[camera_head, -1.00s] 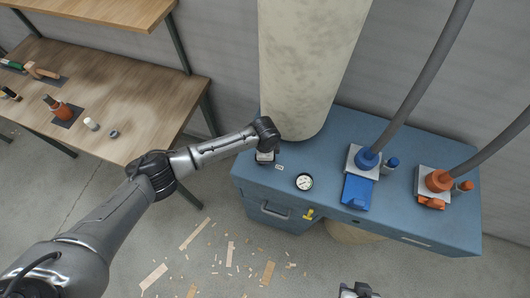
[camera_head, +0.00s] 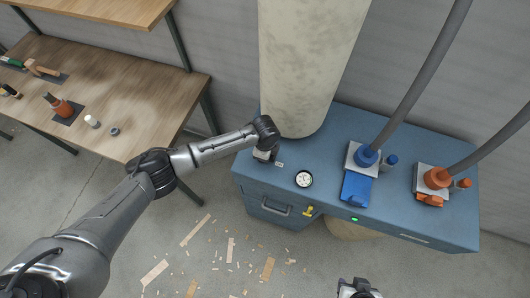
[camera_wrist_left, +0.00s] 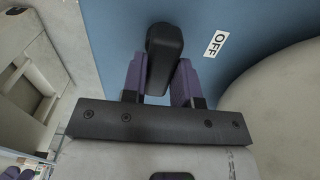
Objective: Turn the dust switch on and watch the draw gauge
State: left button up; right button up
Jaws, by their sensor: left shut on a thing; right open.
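My left gripper (camera_head: 264,156) is at the left end of the blue cabinet's top. In the left wrist view, its purple fingers (camera_wrist_left: 162,78) are shut on the black lever of the dust switch (camera_wrist_left: 165,45). A white "OFF" label (camera_wrist_left: 216,44) is to the right of the lever. The switch's base is hidden in the head view. The draw gauge (camera_head: 304,179), a round white dial, is just right of my left gripper; its reading is too small to tell. A green lamp (camera_head: 355,219) glows on the cabinet's front edge. My right gripper (camera_head: 358,289) is open and empty at the bottom edge.
The blue cabinet (camera_head: 325,150) carries a blue port (camera_head: 366,156) and an orange port (camera_head: 437,178) with grey hoses. A pale column (camera_head: 305,60) stands behind the gauge. A yellow valve (camera_head: 309,210) is on the front. A wooden bench (camera_head: 140,100) is at left.

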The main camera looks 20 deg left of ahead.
pick_arm(q)
jog(key=o, duration=0.9)
jog(key=shift+r+b, duration=0.8)
jog(key=shift+r, duration=6.1)
